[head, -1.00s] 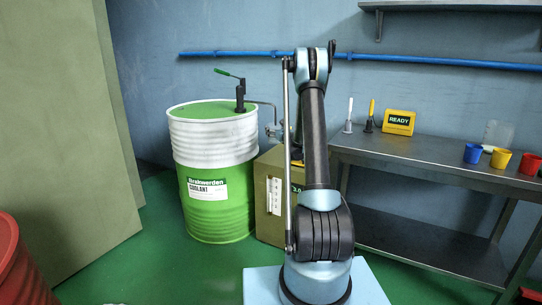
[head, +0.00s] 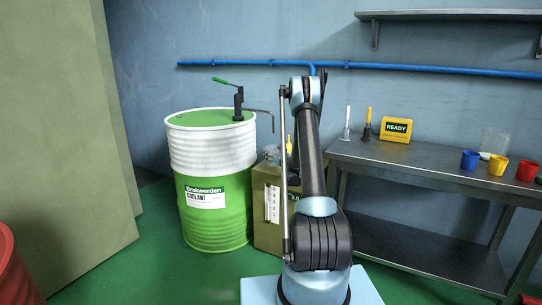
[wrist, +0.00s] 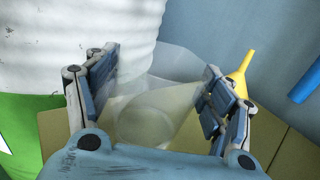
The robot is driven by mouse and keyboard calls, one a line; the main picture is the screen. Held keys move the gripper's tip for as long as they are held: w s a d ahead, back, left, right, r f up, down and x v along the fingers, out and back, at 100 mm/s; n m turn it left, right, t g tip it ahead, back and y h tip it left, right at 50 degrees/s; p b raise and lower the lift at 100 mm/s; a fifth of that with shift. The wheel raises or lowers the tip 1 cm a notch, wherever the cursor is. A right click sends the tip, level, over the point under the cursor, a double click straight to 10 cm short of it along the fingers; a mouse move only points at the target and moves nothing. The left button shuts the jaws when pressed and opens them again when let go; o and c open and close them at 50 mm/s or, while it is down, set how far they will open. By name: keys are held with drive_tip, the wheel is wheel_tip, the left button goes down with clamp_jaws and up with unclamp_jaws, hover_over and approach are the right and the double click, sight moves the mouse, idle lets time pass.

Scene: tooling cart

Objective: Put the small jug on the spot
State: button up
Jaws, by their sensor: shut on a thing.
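A pale translucent jug (wrist: 147,122) is between the fingers of my gripper (wrist: 160,68) in the wrist view. The gripper is shut on it, with one blue-padded finger on each side. In the head view my gripper is largely hidden behind my arm, by the top of the olive cabinet (head: 267,225) just right of the coolant drum. I cannot tell whether the jug touches the cabinet top. I cannot make out a marked spot in either view.
The green and white drum (head: 215,160) with a hand pump (head: 239,104) and spout stands close left of the gripper. A yellow funnel (wrist: 242,70) is close on the right. The steel bench (head: 420,165) holds cups, a READY display (head: 396,129) and another translucent container (head: 495,140).

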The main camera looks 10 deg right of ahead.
drive_tip(key=o, duration=1.3)
drive_tip(key=shift+o, duration=0.2)
drive_tip(key=shift+s, duration=0.1)
